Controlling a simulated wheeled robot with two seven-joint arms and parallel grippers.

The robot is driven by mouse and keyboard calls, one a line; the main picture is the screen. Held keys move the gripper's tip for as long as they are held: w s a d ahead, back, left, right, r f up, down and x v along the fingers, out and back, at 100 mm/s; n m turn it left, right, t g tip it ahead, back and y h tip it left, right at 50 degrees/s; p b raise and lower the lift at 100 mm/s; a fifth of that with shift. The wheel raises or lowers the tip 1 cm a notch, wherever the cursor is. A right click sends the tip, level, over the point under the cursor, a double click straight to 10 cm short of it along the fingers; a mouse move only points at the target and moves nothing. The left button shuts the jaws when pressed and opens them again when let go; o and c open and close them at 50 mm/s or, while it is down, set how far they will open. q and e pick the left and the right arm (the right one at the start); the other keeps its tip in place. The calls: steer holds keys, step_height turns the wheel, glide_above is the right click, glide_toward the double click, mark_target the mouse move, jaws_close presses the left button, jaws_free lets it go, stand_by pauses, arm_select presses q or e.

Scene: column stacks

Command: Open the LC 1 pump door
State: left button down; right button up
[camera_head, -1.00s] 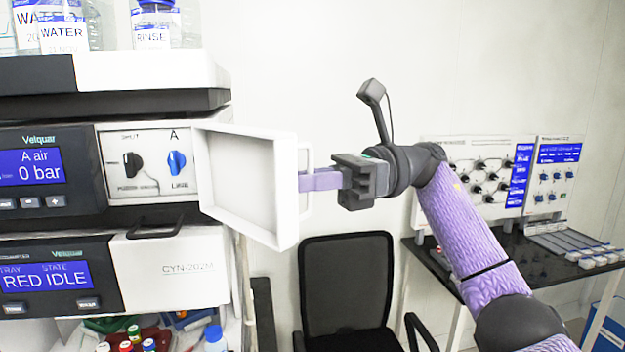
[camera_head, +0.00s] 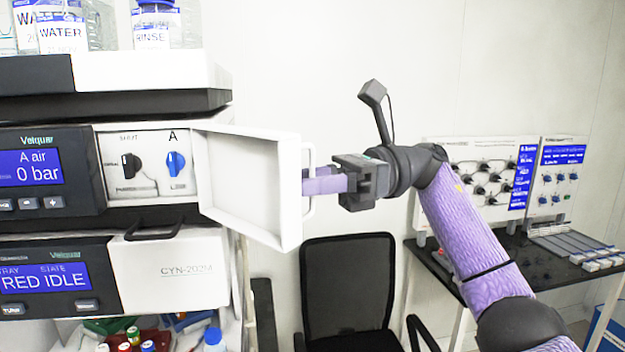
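The white LC 1 pump door (camera_head: 250,185) stands swung out to the right of the pump unit, with its inner tray-like side showing. Its pale bar handle (camera_head: 309,152) is on the outer right edge. My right gripper (camera_head: 310,183) is at the handle, with its purple fingers seen nearly edge-on. The fingers look slightly parted, one behind the other, around or beside the bar. The exposed pump panel (camera_head: 150,165) shows a black knob (camera_head: 131,166) and a blue knob (camera_head: 176,163). My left gripper is not in view.
A lower unit reading RED IDLE (camera_head: 170,270) sits below the pump. Bottles labelled WATER (camera_head: 62,35) and RINSE (camera_head: 152,38) stand on top. A black chair (camera_head: 348,285) is below the door. A dark bench (camera_head: 520,262) with instruments is at right.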

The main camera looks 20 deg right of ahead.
steer(key=shift+d, duration=0.1)
steer(key=d+p, duration=0.1)
steer(key=d, duration=0.8)
steer(key=shift+d, duration=0.4)
steer(key=shift+s, duration=0.1)
